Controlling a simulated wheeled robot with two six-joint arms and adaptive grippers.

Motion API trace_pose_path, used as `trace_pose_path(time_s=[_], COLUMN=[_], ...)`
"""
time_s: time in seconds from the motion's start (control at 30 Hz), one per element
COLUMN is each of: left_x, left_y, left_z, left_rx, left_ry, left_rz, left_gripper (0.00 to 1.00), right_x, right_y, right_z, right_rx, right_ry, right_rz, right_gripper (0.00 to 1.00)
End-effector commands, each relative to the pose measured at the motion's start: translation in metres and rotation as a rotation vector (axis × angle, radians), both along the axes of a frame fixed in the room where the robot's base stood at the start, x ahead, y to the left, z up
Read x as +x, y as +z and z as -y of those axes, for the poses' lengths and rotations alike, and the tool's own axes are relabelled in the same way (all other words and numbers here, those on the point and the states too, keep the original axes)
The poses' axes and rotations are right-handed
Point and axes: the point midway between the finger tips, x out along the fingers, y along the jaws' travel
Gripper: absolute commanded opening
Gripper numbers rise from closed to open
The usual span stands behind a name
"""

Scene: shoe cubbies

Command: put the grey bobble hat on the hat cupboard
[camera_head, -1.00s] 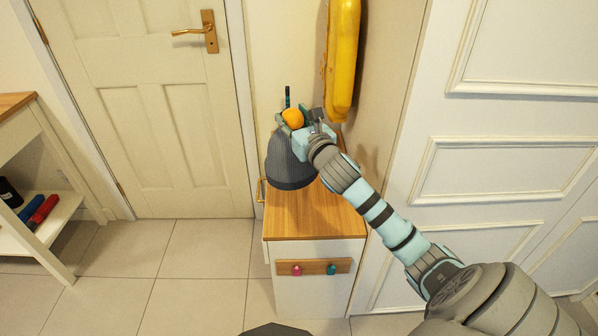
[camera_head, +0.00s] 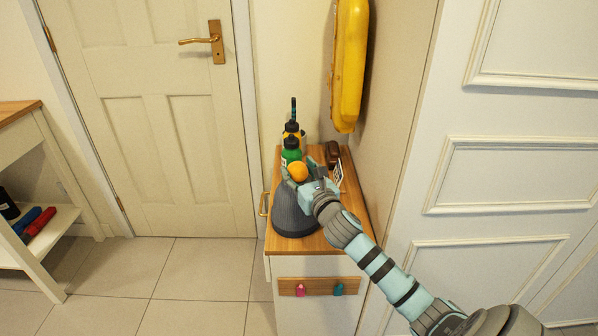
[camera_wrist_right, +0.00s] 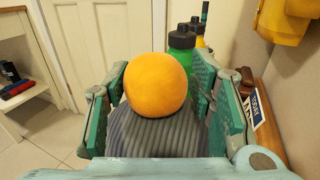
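The grey bobble hat (camera_head: 294,217) is a ribbed dark grey cone with an orange bobble (camera_head: 298,171). It is upright over the front part of the wooden-topped hat cupboard (camera_head: 322,242). Whether its rim touches the top I cannot tell. My right gripper (camera_head: 302,179) reaches down from the right and is at the hat's crown. The hat's underside is hidden. My left gripper is out of view.
A green bottle (camera_head: 291,152) and a yellow one (camera_head: 293,130) stand behind the hat. A brown object (camera_head: 332,153) and a small sign (camera_head: 339,176) are at the right of the top. A yellow bag (camera_head: 349,65) hangs above. Tiled floor lies left.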

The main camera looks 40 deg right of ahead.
Motion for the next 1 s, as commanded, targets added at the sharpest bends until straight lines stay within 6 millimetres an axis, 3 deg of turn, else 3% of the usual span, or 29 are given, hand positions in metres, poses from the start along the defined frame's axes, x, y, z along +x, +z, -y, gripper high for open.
trace_pose_path(time_s=[0.43, 0.57, 0.8, 1.0], left_x=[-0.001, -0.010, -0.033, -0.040], left_y=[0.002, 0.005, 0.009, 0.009], left_z=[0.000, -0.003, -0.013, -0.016], left_rx=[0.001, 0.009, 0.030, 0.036], left_ry=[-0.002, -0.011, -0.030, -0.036], left_rz=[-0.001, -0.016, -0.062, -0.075], left_gripper=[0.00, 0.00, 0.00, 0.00], right_x=[-0.004, -0.029, -0.092, -0.116], right_y=[0.004, 0.005, 0.006, 0.005], right_z=[-0.001, -0.008, -0.025, -0.031], right_rx=[-0.003, -0.005, -0.003, 0.000], right_ry=[0.001, 0.003, 0.003, 0.001], right_rz=[-0.002, -0.003, -0.004, 0.000], right_gripper=[0.62, 0.62, 0.62, 0.62])
